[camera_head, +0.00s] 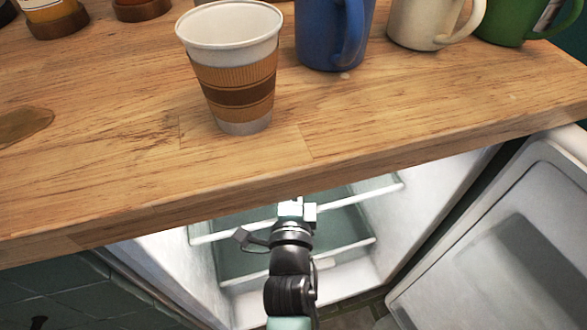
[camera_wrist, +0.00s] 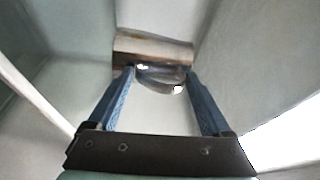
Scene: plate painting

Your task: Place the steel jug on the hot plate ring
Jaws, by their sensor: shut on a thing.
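My gripper (camera_head: 297,211) reaches into an open fridge below the counter in the head view. In the wrist view my gripper (camera_wrist: 160,76) has its two blue fingers on either side of a shiny, curved metal part. That part joins a brownish-grey metal body, which looks like the steel jug (camera_wrist: 152,48). My gripper is shut on it, seemingly by the handle. The jug cannot be made out in the head view. The hot plate ring is in neither view.
The wooden counter (camera_head: 340,110) overhangs the fridge (camera_head: 425,185). Its door (camera_head: 500,235) stands open on the right. A paper cup (camera_head: 235,75) stands near the counter edge. A blue mug (camera_head: 325,35), a cream mug (camera_head: 415,20) and a green mug (camera_head: 505,22) stand behind.

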